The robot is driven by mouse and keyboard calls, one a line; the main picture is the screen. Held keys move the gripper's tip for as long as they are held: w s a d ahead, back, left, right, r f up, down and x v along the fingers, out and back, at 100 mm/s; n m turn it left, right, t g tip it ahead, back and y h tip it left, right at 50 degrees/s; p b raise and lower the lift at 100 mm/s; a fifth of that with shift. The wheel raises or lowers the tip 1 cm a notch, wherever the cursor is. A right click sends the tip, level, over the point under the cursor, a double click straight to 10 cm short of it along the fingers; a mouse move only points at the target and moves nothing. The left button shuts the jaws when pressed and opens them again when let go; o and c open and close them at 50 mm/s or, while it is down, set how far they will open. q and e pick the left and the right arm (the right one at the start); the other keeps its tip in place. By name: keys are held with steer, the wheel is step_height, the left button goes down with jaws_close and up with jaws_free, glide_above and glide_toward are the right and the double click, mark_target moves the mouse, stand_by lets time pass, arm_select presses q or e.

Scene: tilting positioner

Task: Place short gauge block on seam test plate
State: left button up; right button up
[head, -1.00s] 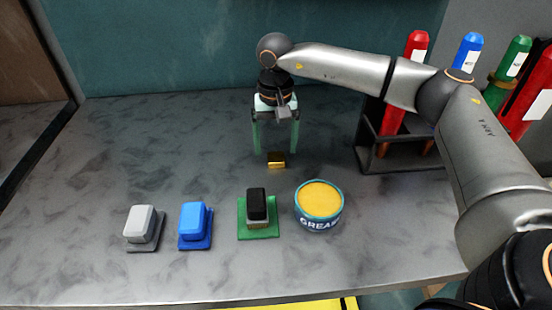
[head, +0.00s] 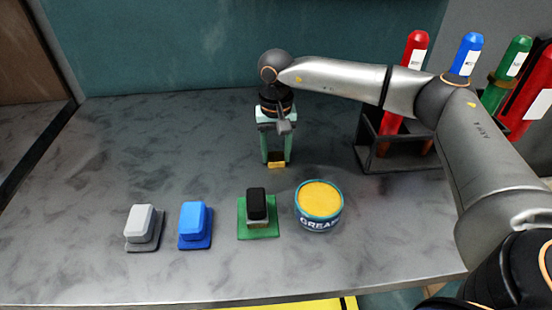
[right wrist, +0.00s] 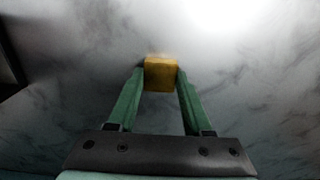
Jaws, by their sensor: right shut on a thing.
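A small brass-yellow block (head: 277,165), which looks like the short gauge block, is at the back middle of the table. My right gripper (head: 276,160) points down over it, shut on it with one green finger on each side. In the right wrist view the block (right wrist: 161,74) sits between the fingertips. I cannot tell whether it still touches the table. A green plate (head: 262,235) nearer the front bears a black-topped block (head: 257,203). No plate is marked, so I cannot tell which is the seam test plate. My left gripper is not in view.
A blue block on a blue plate (head: 195,243) and a light grey block on a grey plate (head: 146,246) stand left of the green plate. A grease tin (head: 319,204) stands just right of it. A dark rack (head: 385,167) with coloured bottles is at the back right. The table's left is clear.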

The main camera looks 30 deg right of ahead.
jaws_close()
steer(key=shift+r, duration=0.15)
